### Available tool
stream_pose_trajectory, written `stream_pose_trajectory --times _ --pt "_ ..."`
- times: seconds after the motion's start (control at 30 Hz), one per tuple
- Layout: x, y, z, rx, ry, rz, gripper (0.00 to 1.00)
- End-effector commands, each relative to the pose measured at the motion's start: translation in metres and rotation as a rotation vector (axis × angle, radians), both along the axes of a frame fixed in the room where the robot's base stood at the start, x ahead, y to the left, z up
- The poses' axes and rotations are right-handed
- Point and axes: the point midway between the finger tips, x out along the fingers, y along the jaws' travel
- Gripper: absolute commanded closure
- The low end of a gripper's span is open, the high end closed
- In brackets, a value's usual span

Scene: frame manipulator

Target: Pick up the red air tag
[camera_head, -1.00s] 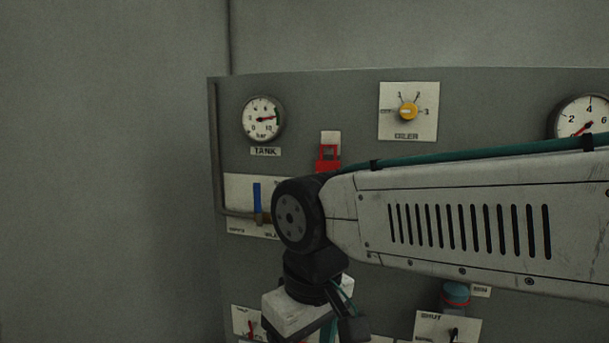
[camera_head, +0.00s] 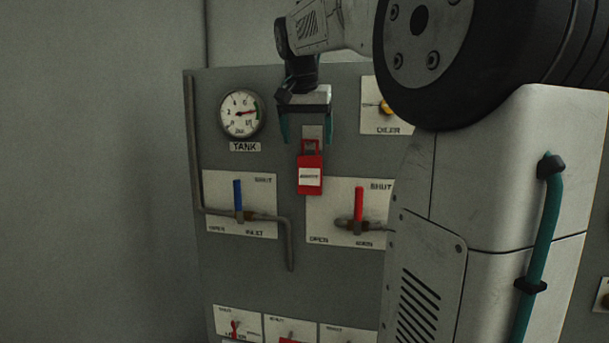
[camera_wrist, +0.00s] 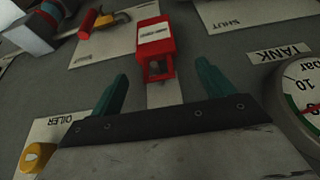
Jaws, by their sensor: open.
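The red air tag (camera_head: 310,176) hangs on the grey panel from a light plate, right of and below the TANK gauge. It has a white label and a loop at its top. My gripper (camera_head: 307,140) is open above the tag, its two green fingers pointing down on either side of the tag's hanger. In the wrist view the tag (camera_wrist: 155,45) lies beyond the fingertips of my gripper (camera_wrist: 163,80), roughly midway between them. The fingers are empty. I cannot tell the gap between fingers and panel.
The TANK gauge (camera_head: 241,114) is left of my gripper. The OILER knob (camera_head: 385,107) is to the right, partly behind my arm. A blue-handled valve (camera_head: 238,195) and a red-handled valve (camera_head: 358,204) sit below, with a pipe (camera_head: 290,245) between them. My arm hides the panel's right side.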

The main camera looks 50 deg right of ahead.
Motion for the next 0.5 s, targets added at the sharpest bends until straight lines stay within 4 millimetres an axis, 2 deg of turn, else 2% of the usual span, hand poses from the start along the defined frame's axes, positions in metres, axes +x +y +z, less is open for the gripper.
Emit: stream_pose_trajectory --times 0.3,0.5 --pt "0.004 -0.014 -0.043 0.001 0.002 0.001 0.2" --pt "0.006 -0.017 -0.051 0.0 0.0 0.001 0.2"
